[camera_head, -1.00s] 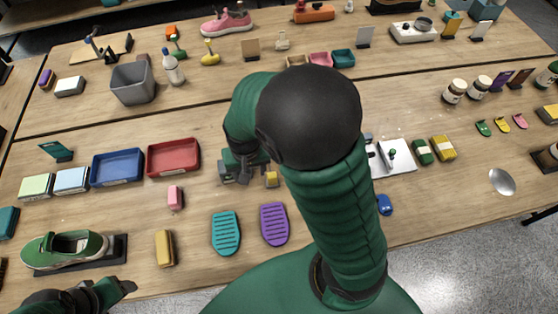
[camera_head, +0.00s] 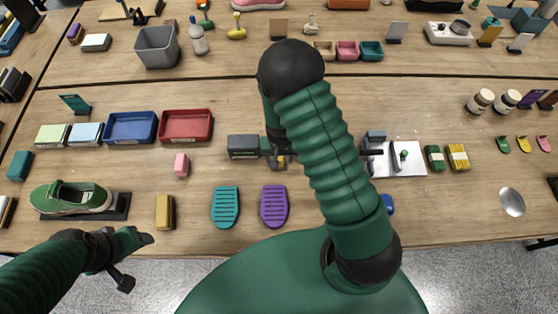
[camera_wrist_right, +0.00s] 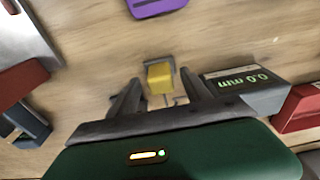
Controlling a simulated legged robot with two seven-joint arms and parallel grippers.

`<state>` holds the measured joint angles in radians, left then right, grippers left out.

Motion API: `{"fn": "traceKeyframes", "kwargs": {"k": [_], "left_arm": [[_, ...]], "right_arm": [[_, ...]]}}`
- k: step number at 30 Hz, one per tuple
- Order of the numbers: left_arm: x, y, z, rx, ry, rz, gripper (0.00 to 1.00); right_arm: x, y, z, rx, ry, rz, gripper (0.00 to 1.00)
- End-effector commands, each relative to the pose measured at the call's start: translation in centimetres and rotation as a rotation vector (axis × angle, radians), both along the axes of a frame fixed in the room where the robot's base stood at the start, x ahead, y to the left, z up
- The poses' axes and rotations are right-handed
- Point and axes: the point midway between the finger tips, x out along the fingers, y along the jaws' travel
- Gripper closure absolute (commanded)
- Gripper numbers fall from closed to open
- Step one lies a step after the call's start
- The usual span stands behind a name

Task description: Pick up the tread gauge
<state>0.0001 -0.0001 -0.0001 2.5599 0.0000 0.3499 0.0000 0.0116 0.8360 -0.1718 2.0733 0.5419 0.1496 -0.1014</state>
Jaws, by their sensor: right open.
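The tread gauge seems to be the small yellow block in a thin grey bracket (camera_wrist_right: 160,77); it also shows, partly hidden by my right arm, in the head view (camera_head: 281,160). A grey box with a "0.0 mm" readout (camera_wrist_right: 243,84) stands beside it, and this box also shows in the head view (camera_head: 243,147). My right gripper (camera_wrist_right: 161,94) is open, pointing down, with its fingers on either side of the yellow block and nothing gripped. My left gripper (camera_head: 136,261) is open and empty off the table's front edge.
A purple sole pad (camera_head: 274,206) and a teal one (camera_head: 225,207) lie nearer the front edge. A red tray (camera_head: 186,126) and a blue tray (camera_head: 131,128) are to the left. A white board (camera_head: 400,158) lies to the right. A green sneaker (camera_head: 72,197) sits front left.

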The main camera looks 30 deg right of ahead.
Motion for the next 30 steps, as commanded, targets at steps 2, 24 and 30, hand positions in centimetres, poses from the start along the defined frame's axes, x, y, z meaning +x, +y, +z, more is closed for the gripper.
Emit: {"fn": "traceKeyframes", "kwargs": {"k": [2, 24, 30], "left_arm": [[-0.01, -0.01, 0.0, 0.0, 0.0, 0.0, 0.35], [-0.01, -0.01, -0.02, 0.0, 0.0, 0.0, 0.35], [-0.01, -0.01, 0.25, 0.0, 0.0, 0.0, 0.35]], "right_arm": [[0.03, 0.05, -0.14, 0.001, 0.0, 0.001, 0.44], [0.03, 0.08, -0.04, 0.0, 0.0, 0.001, 1.0], [0.02, 0.08, 0.26, -0.001, -0.001, 0.001, 1.0]]}}
